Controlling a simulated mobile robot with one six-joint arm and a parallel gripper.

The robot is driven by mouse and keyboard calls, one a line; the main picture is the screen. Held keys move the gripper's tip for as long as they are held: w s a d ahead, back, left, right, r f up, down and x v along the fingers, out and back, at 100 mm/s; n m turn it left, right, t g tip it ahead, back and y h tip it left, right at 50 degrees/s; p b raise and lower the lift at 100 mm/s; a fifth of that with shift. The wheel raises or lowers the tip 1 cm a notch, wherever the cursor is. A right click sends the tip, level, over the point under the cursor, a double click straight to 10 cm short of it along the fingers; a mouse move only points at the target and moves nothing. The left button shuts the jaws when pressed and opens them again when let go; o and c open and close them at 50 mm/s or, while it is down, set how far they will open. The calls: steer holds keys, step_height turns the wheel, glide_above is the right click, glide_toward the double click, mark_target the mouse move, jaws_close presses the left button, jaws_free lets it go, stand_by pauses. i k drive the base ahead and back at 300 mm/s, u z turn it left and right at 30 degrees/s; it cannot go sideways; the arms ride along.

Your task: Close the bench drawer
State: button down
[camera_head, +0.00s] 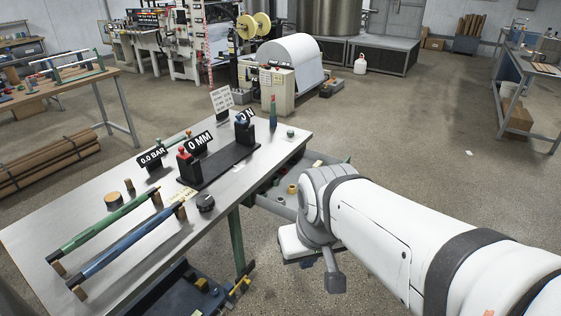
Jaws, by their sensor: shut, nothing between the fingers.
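The bench drawer (272,207) is pulled out from under the right side of the metal-topped bench (70,208). It is a grey open tray with several small parts inside, among them a yellow ring (292,189). My white arm reaches in from the right, and its grey wrist hides the drawer's near right part. My gripper (334,281) shows as a small grey piece pointing down below the wrist, in front of the drawer. It is shut and empty. I cannot tell whether it touches the drawer.
Rollers, a black fixture (218,166) and small signs stand on the bench top. A blue bin (180,290) sits low under the bench's near side. Open floor lies right of the drawer. Another bench (524,62) stands at the far right.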

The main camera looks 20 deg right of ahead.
mark_target(306, 158)
steer(key=z, duration=0.3)
steer(key=i, duration=1.2)
steer(key=z, duration=0.7)
